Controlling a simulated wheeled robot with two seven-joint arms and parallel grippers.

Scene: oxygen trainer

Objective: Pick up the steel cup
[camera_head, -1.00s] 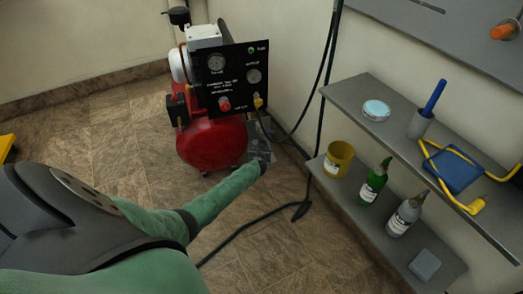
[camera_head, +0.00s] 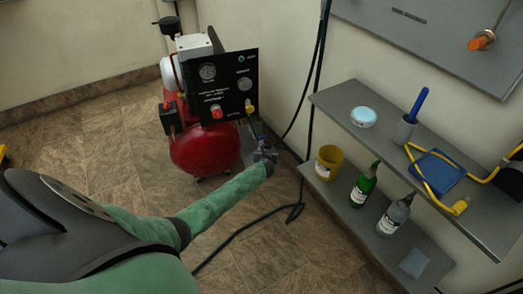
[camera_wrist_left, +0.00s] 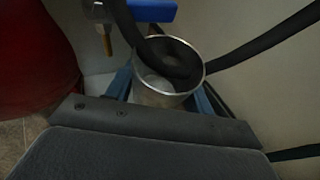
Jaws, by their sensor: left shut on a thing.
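The steel cup shows in the left wrist view as a round metal rim and wall (camera_wrist_left: 166,99), seen from above at a slant. The blue fingers of my left gripper (camera_wrist_left: 163,88) stand on either side of it, shut on it. A black hose crosses over the cup's mouth and hides part of its inside. In the head view my left gripper (camera_head: 265,154) is small and far out, just right of the red compressor (camera_head: 205,148). I cannot make out the cup clearly there. My right gripper is not in view.
A two-level grey shelf (camera_head: 330,100) stands at right. It bears a yellow cup (camera_head: 328,163), a green bottle (camera_head: 363,187), a grey bottle (camera_head: 393,215) and a blue-and-yellow item (camera_head: 437,172). Black hoses (camera_head: 318,80) hang by the wall near my gripper.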

